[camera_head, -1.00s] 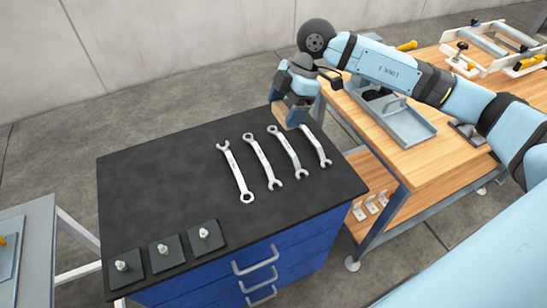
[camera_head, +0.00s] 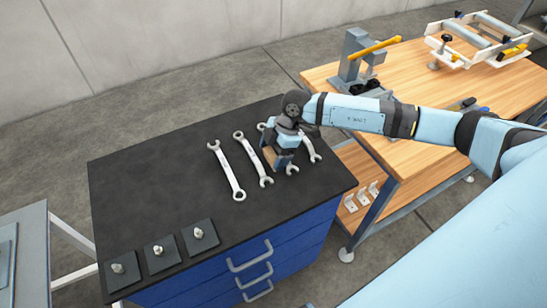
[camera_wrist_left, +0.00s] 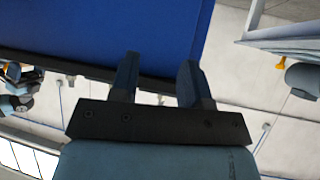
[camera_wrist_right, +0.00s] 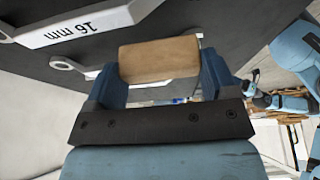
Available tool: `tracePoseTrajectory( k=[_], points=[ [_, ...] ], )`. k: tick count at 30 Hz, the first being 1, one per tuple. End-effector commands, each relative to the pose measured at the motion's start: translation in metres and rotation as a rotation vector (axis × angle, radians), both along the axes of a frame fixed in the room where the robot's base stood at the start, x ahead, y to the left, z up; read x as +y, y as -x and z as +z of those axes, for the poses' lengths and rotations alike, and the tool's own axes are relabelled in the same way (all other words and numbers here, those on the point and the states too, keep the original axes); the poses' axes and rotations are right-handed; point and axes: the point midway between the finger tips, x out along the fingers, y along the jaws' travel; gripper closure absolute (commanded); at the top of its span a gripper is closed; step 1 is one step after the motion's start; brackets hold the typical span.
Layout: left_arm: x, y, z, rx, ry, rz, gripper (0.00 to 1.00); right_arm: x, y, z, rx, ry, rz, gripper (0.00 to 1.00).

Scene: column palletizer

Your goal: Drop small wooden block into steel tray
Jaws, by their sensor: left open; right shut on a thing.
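The small wooden block (camera_head: 268,158) is held between the fingers of my right gripper (camera_head: 281,161), low over the dark top among the wrenches. The block (camera_wrist_right: 160,60) also shows in the right wrist view, with the right gripper (camera_wrist_right: 160,76) shut on it. A wrench marked 16 mm (camera_wrist_right: 80,28) lies behind it there. I cannot tell whether the block touches the top. The steel tray is not visible now; my right arm crosses that part of the wooden bench. My left gripper (camera_wrist_left: 158,78) is open and empty, near a blue surface (camera_wrist_left: 110,25).
Several wrenches (camera_head: 226,171) lie on the dark cabinet top (camera_head: 130,190). Three dark plates with pegs (camera_head: 160,250) sit at its front left. The wooden bench (camera_head: 425,60) at right holds a press with a yellow handle (camera_head: 375,47) and a white frame (camera_head: 475,45).

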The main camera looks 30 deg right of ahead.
Motion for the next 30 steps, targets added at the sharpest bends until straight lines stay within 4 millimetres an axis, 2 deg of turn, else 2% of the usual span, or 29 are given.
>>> tracePoseTrajectory(
  k=[3,5,16,17,18,19,26,30],
  points=[
    [0.000,0.000,0.002,0.000,0.000,0.000,0.57,0.001,0.001,-0.020,0.003,0.000,0.000,0.44],
    [0.000,0.000,0.002,0.000,0.000,0.000,0.57,0.001,0.000,-0.026,0.001,0.000,-0.001,0.44],
    [0.000,0.000,0.001,0.000,0.000,0.000,0.57,0.000,0.000,-0.031,0.000,0.000,0.000,0.44],
    [0.000,0.000,0.001,0.001,0.000,0.000,0.57,0.000,0.000,-0.030,0.000,0.000,0.001,0.14],
    [0.000,0.000,0.001,0.001,0.000,0.000,0.57,0.000,0.000,-0.030,0.000,0.000,0.001,0.05],
    [0.000,0.000,0.001,0.001,-0.001,0.001,0.57,0.000,0.000,-0.030,0.000,0.000,0.001,0.00],
    [0.000,0.000,0.001,0.001,0.000,0.000,0.57,0.000,0.000,-0.028,0.000,0.000,0.001,0.00],
    [0.000,0.000,0.000,0.001,0.000,0.000,0.57,-0.004,0.000,-0.018,-0.001,0.000,0.001,0.00]
  ],
)
